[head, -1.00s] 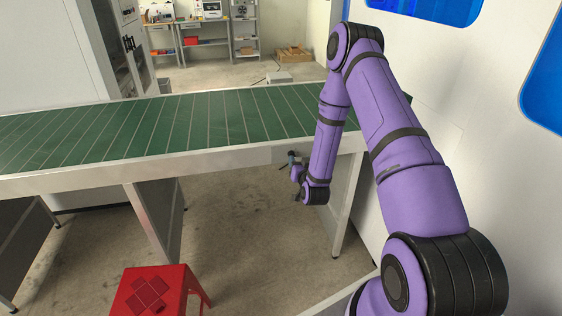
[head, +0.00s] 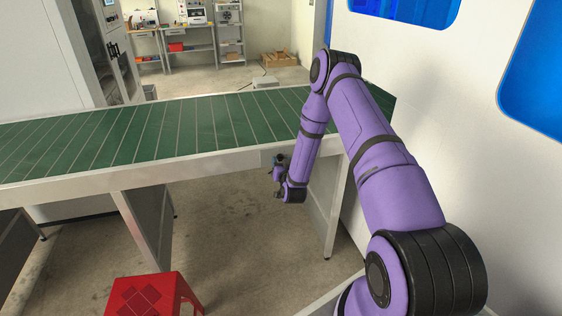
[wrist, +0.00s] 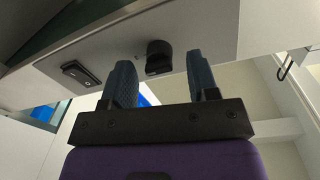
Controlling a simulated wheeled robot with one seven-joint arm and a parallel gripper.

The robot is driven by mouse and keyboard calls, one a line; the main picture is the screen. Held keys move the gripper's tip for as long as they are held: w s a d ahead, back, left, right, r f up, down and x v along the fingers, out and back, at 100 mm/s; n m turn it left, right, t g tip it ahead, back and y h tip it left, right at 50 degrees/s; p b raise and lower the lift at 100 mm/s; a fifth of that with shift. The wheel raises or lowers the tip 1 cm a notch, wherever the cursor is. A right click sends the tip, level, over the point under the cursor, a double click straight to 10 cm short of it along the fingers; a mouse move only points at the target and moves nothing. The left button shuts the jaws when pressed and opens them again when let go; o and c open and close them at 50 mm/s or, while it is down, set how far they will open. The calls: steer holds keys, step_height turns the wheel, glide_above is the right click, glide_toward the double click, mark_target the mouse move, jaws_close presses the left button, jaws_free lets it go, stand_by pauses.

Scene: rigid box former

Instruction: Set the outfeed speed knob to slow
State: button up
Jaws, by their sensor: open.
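A round black knob (wrist: 158,57) sits on the grey side panel (wrist: 205,38) of the conveyor in the wrist view. My gripper (wrist: 165,75) is open, its two dark fingers pointing at the panel. The knob shows between the fingertips in the picture; I cannot tell whether either finger touches it. In the head view my gripper (head: 277,164) is at the conveyor's front rail, near its right end, and the knob cannot be made out there. No speed markings are legible.
A black rocker switch (wrist: 81,72) is on the same panel, left of the knob. The green conveyor (head: 190,124) runs across the head view. A red stool (head: 150,295) stands at the front. A white wall (head: 440,110) with blue windows is close on the right.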

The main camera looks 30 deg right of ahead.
steer(key=shift+w+d, duration=0.25)
steer(key=shift+w, duration=0.45)
steer(key=shift+c, duration=0.4)
steer(key=c, duration=0.8)
